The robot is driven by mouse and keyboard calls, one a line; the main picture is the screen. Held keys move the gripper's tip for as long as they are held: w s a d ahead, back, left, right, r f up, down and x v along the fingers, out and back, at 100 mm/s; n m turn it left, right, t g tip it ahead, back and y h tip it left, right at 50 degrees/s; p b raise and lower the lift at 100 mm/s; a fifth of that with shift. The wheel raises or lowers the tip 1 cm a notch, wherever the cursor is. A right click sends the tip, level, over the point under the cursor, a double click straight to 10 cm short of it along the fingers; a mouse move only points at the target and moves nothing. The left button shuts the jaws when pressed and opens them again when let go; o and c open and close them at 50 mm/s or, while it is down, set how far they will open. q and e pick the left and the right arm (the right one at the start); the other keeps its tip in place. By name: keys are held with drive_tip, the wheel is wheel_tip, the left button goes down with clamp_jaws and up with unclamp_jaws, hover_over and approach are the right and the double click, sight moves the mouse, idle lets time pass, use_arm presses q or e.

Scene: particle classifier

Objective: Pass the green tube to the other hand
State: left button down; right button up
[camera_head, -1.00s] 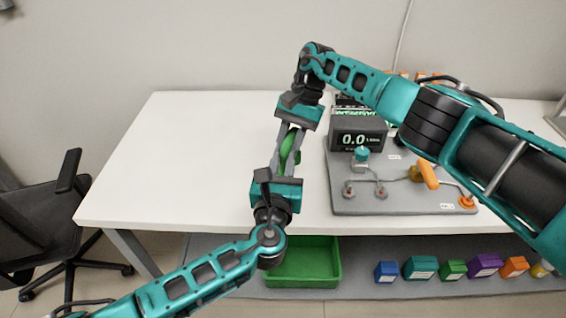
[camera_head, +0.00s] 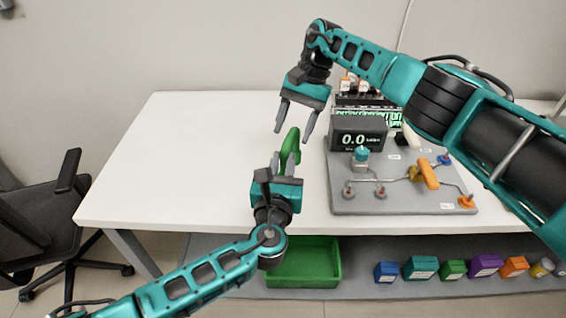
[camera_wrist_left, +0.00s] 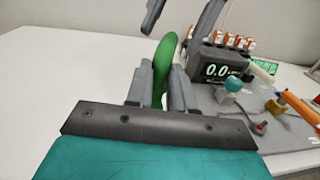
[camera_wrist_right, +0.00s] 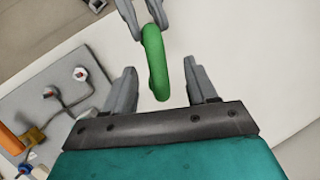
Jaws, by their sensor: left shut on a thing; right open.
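The green tube (camera_head: 290,146) is a curved piece held upright above the table by my left gripper (camera_head: 286,163). The left fingers are shut on its lower part, and its upper end stands free. In the left wrist view the tube (camera_wrist_left: 165,62) rises between the two fingers. My right gripper (camera_head: 297,121) is open, above the tube and apart from it. In the right wrist view the tube (camera_wrist_right: 155,62) points in between the open right fingers, with a gap on each side and nothing gripped.
A grey board (camera_head: 400,203) with a display (camera_head: 358,140), fittings and an orange handle (camera_head: 428,174) lies to the right. Labelled bottles stand behind. Below the table are a green bin (camera_head: 305,277) and several coloured boxes. The white table (camera_head: 190,160) is clear at left.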

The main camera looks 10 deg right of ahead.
drive_tip(key=w+d+r+m+t+y, duration=0.1)
drive_tip(key=w+d+r+t, duration=0.15)
drive_tip(key=r, duration=0.25)
drive_tip(key=w+d+r+m+t+y, duration=0.1)
drive_tip(key=d+r, duration=0.2)
drive_tip(key=r, duration=0.2)
drive_tip(key=s+a+f+n+t+y, duration=0.1)
drive_tip(key=s+f+n+t+y, duration=0.2)
drive_tip(key=s+f+n, duration=0.65)
drive_tip(key=s+f+n+t+y, duration=0.25)
drive_tip(key=s+n, duration=0.25)
drive_tip(key=n, duration=0.9)
drive_tip(key=s+a+f+n+t+y, duration=0.1)
drive_tip(key=s+f+n+t+y, duration=0.2)
drive_tip(key=s+f+n, duration=0.65)
drive_tip(key=a+m+t+h, duration=0.3)
drive_tip(key=a+m+h, duration=0.2)
drive_tip(key=m, duration=0.5)
drive_tip(key=s+d+f+m+g+h, duration=0.1)
drive_tip(key=s+d+f+m+h, duration=0.3)
drive_tip(key=s+f+m+h, duration=0.3)
drive_tip(key=f+m, duration=0.1)
drive_tip(key=m, duration=0.4)
drive_tip(key=shift+d+f+h, duration=0.35)
